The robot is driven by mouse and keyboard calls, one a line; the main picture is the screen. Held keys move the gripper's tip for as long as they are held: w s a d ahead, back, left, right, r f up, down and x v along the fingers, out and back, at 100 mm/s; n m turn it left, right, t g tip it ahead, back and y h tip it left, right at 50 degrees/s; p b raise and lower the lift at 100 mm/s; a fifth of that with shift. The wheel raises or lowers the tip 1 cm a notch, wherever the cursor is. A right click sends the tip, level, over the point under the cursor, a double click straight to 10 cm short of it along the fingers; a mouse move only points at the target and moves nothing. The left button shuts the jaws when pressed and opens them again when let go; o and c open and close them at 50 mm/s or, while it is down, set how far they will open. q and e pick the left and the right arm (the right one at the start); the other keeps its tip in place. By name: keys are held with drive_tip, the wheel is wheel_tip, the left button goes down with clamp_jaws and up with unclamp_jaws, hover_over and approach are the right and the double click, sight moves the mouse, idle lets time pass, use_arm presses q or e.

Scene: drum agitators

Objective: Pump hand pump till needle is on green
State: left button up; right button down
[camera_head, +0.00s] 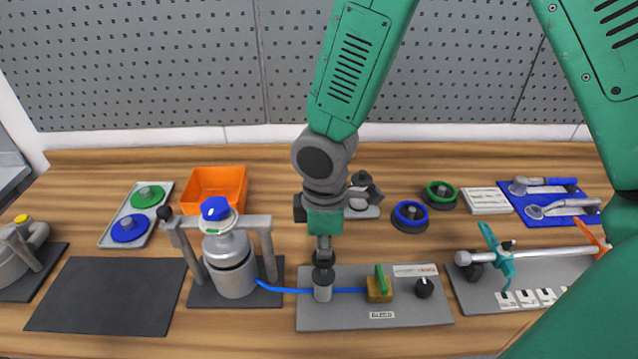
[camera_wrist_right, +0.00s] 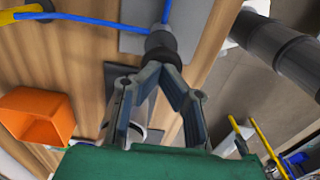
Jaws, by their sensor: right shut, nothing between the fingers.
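The hand pump (camera_head: 323,291) is a small grey cylinder with a black knob on top, upright on a grey base plate (camera_head: 345,316). My right gripper (camera_head: 323,253) points down directly over the pump, fingers shut with nothing between them. In the right wrist view, the fingertips (camera_wrist_right: 161,62) meet at the black pump knob (camera_wrist_right: 161,42), close to or touching it; I cannot tell which. A blue hose runs from the pump left to a metal canister (camera_head: 232,268) and right to a yellow block with a green lever (camera_head: 380,285). I cannot make out the gauge needle. My left gripper is out of view.
A grey frame (camera_head: 268,248) surrounds the canister. A black dial (camera_head: 424,288) sits right of the lever. An orange bin (camera_head: 214,188) and a dark mat (camera_head: 105,295) are to the left. A rod with a teal clamp (camera_head: 500,257) lies to the right.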

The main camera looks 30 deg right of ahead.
sight(324, 262)
drive_tip(key=shift+s+f+b, duration=0.1)
drive_tip(key=shift+f+b, duration=0.85)
drive_tip(key=shift+f, duration=0.95)
wheel_tip(324, 262, up, 3)
drive_tip(key=p, duration=0.3)
drive_tip(key=shift+f, duration=0.1)
wheel_tip(324, 262, up, 2)
drive_tip(key=shift+r+p, duration=0.1)
drive_tip(key=shift+p, duration=0.5)
drive_tip(key=shift+r, duration=0.9)
wheel_tip(324, 262, up, 6)
